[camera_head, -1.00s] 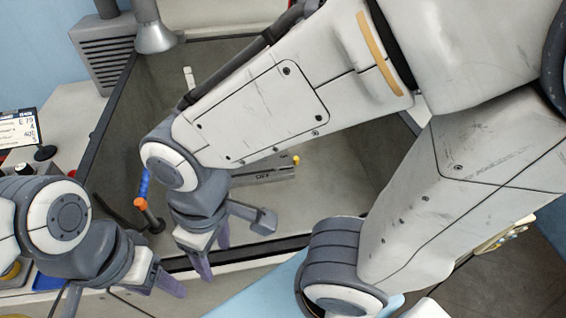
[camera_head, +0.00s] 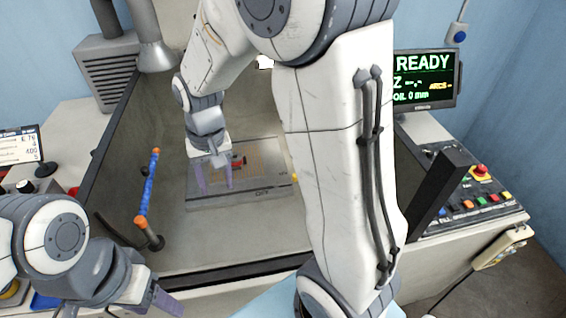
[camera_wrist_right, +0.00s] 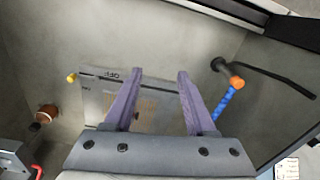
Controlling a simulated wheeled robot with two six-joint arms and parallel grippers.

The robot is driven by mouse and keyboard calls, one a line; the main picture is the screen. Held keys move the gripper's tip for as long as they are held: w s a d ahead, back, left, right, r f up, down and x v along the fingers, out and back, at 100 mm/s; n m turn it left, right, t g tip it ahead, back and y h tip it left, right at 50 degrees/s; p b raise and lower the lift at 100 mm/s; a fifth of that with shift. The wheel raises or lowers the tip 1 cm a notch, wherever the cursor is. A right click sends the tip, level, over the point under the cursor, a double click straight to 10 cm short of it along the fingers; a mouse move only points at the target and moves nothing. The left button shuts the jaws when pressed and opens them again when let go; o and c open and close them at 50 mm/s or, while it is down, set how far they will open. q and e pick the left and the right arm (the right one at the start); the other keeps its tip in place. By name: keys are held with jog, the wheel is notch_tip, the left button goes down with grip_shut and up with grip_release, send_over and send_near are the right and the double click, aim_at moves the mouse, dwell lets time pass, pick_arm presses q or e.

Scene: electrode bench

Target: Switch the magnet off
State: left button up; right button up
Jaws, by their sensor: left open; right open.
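The magnet is a flat grey plate (camera_head: 265,190) on the tank floor, with a grid of copper-coloured lines on top and lettering along its edge. In the right wrist view the plate (camera_wrist_right: 95,100) shows "OFF" printed near one edge. A small yellow knob (camera_head: 295,177) stands at the plate's right side; it also shows in the right wrist view (camera_wrist_right: 71,77). My right gripper (camera_head: 215,187) is open and empty above the plate's left part, pointing down, with its purple fingers apart (camera_wrist_right: 159,73). My left gripper (camera_head: 165,303) is open, low at the left, outside the tank, partly cut off.
A blue hose with orange ends (camera_head: 149,185) stands at the tank's left. A small red and black thing (camera_head: 238,161) is by the plate. The tank's dark front rim (camera_head: 235,269) lies nearer me. A control panel (camera_head: 470,200) and a "READY" screen (camera_head: 425,78) are at the right.

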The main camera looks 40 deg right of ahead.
jog(key=w+d+f+m, duration=0.2)
jog(key=d+f+m, duration=0.2)
jog(key=d, duration=0.5)
jog(key=w+d+f+m+p, duration=0.1)
jog(key=w+d+f+m, duration=0.15)
jog(key=d, duration=0.75)
jog(key=w+d+f+m, duration=0.2)
jog(key=d+f+m, duration=0.2)
jog(key=d, duration=0.5)
notch_tip(320, 180, down, 10)
jog(key=p, duration=0.3)
jog(key=shift+w+a+f, duration=0.1)
jog(key=shift+a, duration=0.05)
grip_shut()
